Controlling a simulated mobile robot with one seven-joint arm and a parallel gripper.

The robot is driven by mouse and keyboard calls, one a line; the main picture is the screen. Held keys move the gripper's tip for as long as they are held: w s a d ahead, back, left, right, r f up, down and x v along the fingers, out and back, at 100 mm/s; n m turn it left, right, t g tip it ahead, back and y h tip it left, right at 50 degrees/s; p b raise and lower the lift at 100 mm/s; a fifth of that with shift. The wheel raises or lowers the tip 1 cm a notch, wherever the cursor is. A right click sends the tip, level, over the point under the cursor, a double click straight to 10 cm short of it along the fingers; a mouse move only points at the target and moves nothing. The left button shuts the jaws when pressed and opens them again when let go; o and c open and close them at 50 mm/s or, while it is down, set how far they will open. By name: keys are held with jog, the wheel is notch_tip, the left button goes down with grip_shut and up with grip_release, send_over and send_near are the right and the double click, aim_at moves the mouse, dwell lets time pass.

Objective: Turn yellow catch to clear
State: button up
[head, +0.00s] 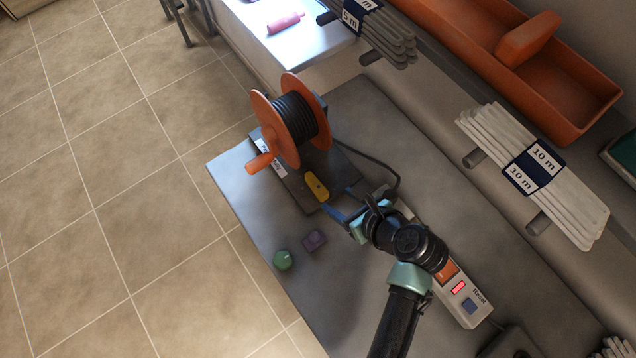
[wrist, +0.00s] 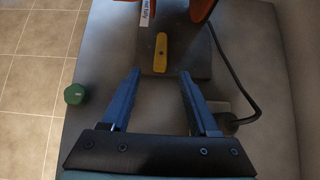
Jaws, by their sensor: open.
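The yellow catch (head: 316,186) is a small flat bar on the dark base plate (head: 345,163) of an orange cable reel (head: 291,122) wound with black cable. In the wrist view the yellow catch (wrist: 160,52) points nearly straight away from me, ahead of the fingertips. My gripper (head: 338,212) has blue fingers and is just to the lower right of the catch in the head view. In the wrist view my gripper (wrist: 160,78) is open, with nothing between its fingers. A white label (wrist: 150,16) beside the catch is only partly legible.
A power strip (head: 463,300) with a red-lit switch lies by my arm. A black cable (head: 386,168) runs from the reel toward it. Hung white bundles (head: 535,175) and an orange tray (head: 560,105) are at right.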

aim_at(319, 187)
jog(key=x, duration=1.1)
jog(key=shift+w+a+f+b, duration=0.15)
jog(key=shift+w+b, duration=0.2)
grip_shut()
